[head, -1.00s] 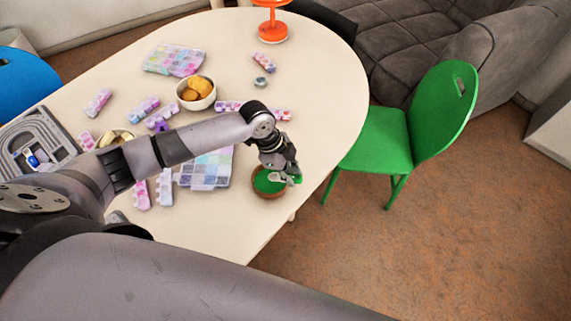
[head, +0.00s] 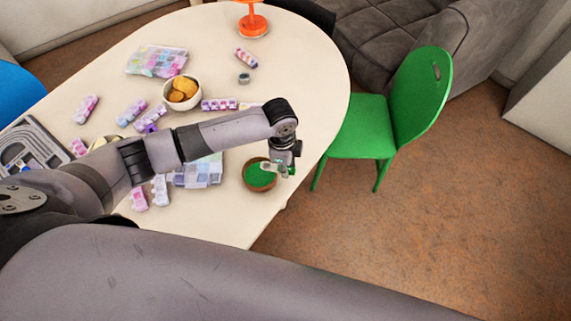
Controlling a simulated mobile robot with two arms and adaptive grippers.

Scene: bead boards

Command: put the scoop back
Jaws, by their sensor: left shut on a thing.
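A small brown bowl (head: 249,184) with green contents stands near the right front edge of the table (head: 225,225). My left gripper (head: 281,169) is at the bowl's upper right side, pointing down. It is shut on the scoop (head: 268,166), a small pale piece showing over the bowl's far rim. The fingers hide much of the scoop. I cannot tell whether the scoop touches the bowl or its contents. My right gripper is not in view.
An orange stand (head: 253,25) is at the back. A green chair (head: 361,127) stands close by on the right.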

